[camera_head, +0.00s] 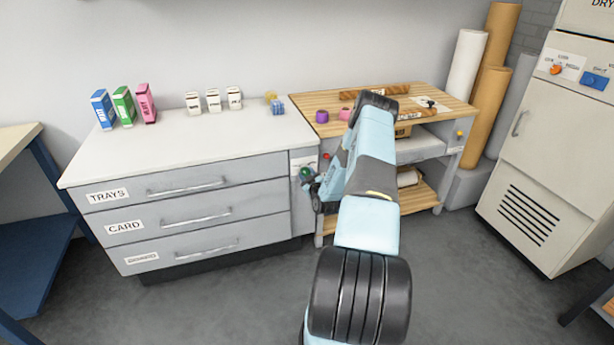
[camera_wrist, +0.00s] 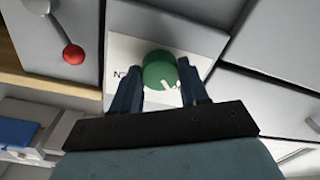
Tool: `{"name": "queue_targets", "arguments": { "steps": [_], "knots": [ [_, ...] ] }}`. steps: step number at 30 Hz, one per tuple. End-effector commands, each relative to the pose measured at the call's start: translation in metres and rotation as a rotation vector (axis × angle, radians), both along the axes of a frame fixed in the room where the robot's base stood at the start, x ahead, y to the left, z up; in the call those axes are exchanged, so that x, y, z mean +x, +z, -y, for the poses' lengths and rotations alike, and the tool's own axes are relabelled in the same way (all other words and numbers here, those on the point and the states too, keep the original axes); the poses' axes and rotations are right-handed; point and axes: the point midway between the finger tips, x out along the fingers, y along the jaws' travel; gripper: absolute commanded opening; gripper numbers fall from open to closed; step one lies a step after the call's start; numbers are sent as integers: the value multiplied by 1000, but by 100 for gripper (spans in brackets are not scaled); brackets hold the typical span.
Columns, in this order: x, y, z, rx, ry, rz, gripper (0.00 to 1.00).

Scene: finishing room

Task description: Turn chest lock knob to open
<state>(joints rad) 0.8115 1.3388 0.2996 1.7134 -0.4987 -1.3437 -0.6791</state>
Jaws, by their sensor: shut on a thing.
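The chest (camera_head: 180,213) is a grey drawer unit with a white top and drawers labelled TRAYS, CARD and one I cannot read clearly. Its lock knob is a round green knob (camera_wrist: 160,72) with a white pointer mark, on a white plate (camera_wrist: 122,48) with partly hidden lettering. The pointer is toward the lower right in the wrist view. The knob also shows in the head view (camera_head: 305,172) at the chest's right end. My gripper (camera_wrist: 160,85) is shut on the knob, one finger on each side. It also shows in the head view (camera_head: 309,181).
A red ball-ended lever (camera_wrist: 74,54) is close left of the knob in the wrist view. A wooden-topped bench (camera_head: 440,98) stands right of the chest. The floor in front is clear.

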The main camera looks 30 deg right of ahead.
Motion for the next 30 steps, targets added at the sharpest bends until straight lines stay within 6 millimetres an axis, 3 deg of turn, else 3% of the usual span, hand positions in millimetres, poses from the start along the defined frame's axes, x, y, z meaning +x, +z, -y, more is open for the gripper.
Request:
{"name": "queue_targets", "arguments": {
  "steps": [7, 19, 30],
  "knots": [
    [0, 0, -1, 1, 1, 0, 13],
    [0, -1, -1, 86, 2, 22, 13],
    [-1, -2, -1, 382, 1, 101, 13]
  ]
}}
